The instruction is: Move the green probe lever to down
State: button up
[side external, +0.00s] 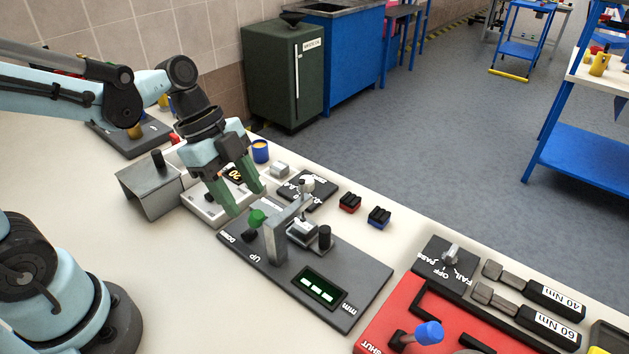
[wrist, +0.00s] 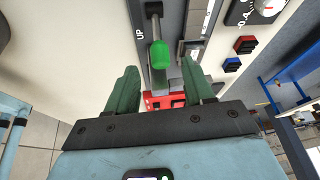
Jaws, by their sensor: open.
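The green probe lever (side external: 257,217) stands on a dark grey base plate (side external: 355,277) beside a grey upright post (side external: 275,242). White UP and DOWN labels are printed near it on the plate. I cannot tell clearly which label it leans toward. My gripper (side external: 246,201) is open just above and behind the lever, with its green fingers pointing down toward it. In the wrist view, the green knob (wrist: 160,60) appears between the two spread fingertips (wrist: 158,68), apart from both. The UP label shows left of it.
A green-lit mm display (side external: 321,290) is on the same plate. Red and blue blocks (side external: 378,216) lie behind it. A grey bracket (side external: 150,187) stands at left.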

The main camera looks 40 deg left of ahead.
aim_at(252, 212)
jog(key=shift+x, duration=2.45)
grip_shut()
